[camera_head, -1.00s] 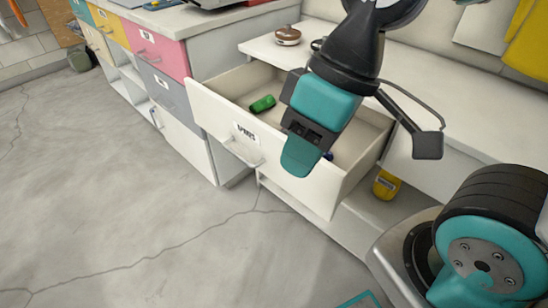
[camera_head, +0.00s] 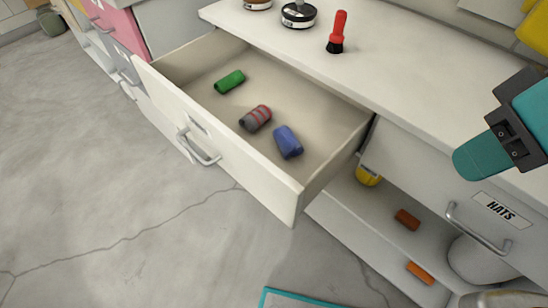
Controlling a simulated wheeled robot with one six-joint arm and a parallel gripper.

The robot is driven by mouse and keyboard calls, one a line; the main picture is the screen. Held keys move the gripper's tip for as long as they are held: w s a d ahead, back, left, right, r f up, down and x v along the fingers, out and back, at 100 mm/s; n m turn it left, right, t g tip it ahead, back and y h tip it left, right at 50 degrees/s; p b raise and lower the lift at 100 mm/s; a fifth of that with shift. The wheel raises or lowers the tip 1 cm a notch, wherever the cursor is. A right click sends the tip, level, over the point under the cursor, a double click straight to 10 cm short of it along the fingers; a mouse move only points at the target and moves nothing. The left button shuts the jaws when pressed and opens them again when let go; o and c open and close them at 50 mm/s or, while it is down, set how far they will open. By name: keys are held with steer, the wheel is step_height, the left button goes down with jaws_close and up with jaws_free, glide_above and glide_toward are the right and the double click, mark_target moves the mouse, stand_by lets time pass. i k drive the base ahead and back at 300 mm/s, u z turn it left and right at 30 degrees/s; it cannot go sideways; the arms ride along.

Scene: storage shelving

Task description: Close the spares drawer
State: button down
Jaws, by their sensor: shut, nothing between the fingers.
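The white spares drawer (camera_head: 221,144) is pulled well out from the bench at the centre of the view. Its front carries a bar handle (camera_head: 199,147), and its label is hard to read at this angle. Inside lie a green item (camera_head: 229,81), a grey item with red stripes (camera_head: 256,118) and a blue item (camera_head: 288,142). My gripper (camera_head: 480,157) is shut and empty at the right, in front of the bench and to the right of the drawer, apart from it. Part of it is cut off by the picture's edge.
The white bench top (camera_head: 420,90) holds a red brush (camera_head: 337,32) and a dark round tin (camera_head: 299,15). A lower shelf holds a yellow object (camera_head: 368,176) and orange pieces (camera_head: 407,219).

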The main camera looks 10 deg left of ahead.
mark_target(331, 127)
steer(key=z, duration=0.05)
steer(key=k, duration=0.95)
steer(key=u, duration=1.35)
steer(key=i, duration=0.5)
steer(key=u, duration=0.1)
